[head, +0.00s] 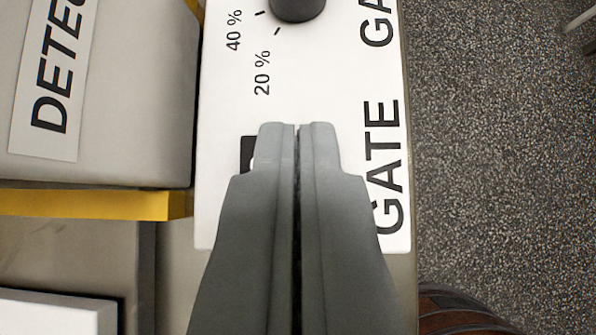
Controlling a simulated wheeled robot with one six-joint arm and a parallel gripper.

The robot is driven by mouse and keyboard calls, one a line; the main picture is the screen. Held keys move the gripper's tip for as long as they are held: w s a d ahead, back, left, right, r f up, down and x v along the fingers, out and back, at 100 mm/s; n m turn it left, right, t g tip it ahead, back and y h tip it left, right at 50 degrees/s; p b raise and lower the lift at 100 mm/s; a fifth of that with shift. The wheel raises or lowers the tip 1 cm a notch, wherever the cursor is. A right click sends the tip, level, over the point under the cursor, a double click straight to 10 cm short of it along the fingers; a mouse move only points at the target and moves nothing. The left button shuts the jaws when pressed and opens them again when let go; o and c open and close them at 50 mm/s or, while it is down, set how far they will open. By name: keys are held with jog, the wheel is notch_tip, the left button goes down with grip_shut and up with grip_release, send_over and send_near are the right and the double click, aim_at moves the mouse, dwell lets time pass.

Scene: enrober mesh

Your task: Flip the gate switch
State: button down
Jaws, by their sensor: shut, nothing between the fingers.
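My gripper (297,128) is shut and empty, its two grey fingers pressed together. It reaches up from the bottom of the head view over a white panel (225,130) with black "GATE" lettering. A small black piece (247,154) shows just left of the fingertips; it may be part of the gate switch, but the fingers hide most of it. I cannot tell the switch's position or whether the fingers touch it. A dark round knob (294,8) sits at the top of the panel, beside "20 %" and "40 %" marks.
A grey box (120,120) with a "DETEC…" label stands at the left. A yellow bar (90,204) runs below it. A white block (50,315) is at the lower left. Speckled floor (500,150) lies open at the right, with a reddish-brown object (460,312) at the bottom.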

jog(key=v, duration=1)
jog(key=shift+s+d+r, duration=0.15)
jog(key=shift+d+r, duration=0.05)
jog(key=shift+r, duration=0.2)
jog(key=shift+w+a, duration=0.45)
jog(key=shift+w, duration=0.15)
jog(key=x, duration=0.9)
jog(key=shift+w+f, duration=0.2)
jog(key=shift+w, duration=0.15)
notch_tip(320, 180, down, 3)
jog(key=shift+w+a+f, duration=0.1)
jog(key=shift+w, duration=0.05)
jog(key=shift+f, duration=0.45)
jog(key=shift+a, duration=0.1)
